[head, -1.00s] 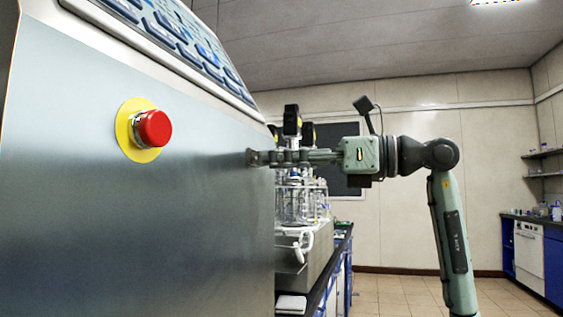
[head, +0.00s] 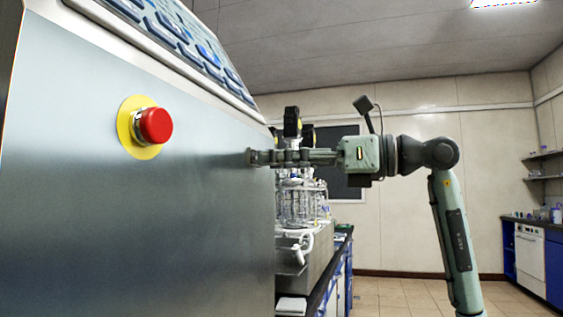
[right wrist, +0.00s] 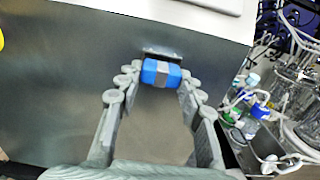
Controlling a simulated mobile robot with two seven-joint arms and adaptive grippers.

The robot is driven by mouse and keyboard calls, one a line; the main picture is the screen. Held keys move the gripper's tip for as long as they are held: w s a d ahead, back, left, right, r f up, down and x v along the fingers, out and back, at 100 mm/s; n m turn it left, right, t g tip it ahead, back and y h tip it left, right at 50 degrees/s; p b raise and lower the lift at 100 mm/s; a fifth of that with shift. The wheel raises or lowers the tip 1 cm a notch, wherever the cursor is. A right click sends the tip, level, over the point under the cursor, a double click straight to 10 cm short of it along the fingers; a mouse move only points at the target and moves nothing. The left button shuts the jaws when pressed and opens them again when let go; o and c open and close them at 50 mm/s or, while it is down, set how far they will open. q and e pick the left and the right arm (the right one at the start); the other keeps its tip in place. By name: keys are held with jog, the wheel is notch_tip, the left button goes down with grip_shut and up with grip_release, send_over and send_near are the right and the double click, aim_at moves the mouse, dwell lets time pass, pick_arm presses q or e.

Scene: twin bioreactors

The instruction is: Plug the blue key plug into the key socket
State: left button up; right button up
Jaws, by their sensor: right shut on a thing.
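The blue key plug (right wrist: 151,72), with a grey band round its middle, sits between the fingertips of my right gripper (right wrist: 159,75) in the right wrist view. The gripper is shut on it. A dark slot with a metal edge, which looks like the key socket (right wrist: 162,51), shows on the steel panel just beyond the plug. I cannot tell whether the plug touches or enters it. In the head view, the right gripper (head: 254,157) reaches leftward to the panel's right edge; plug and socket cannot be made out there. My left gripper is not in view.
The steel cabinet panel (head: 130,220) fills the left side, with a red emergency button (head: 155,127) on a yellow ring and a keypad (head: 190,40) above. Glass vessels (head: 300,200) stand on a bench behind the gripper. Bottles (right wrist: 252,120) stand right of the gripper.

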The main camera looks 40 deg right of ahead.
jog(key=shift+w+a+p, duration=0.3)
jog(key=shift+w, duration=0.3)
dwell(0.4)
jog(key=o, duration=1.1)
jog(key=o, duration=0.6)
jog(key=shift+c, duration=0.2)
jog(key=v, duration=1.2)
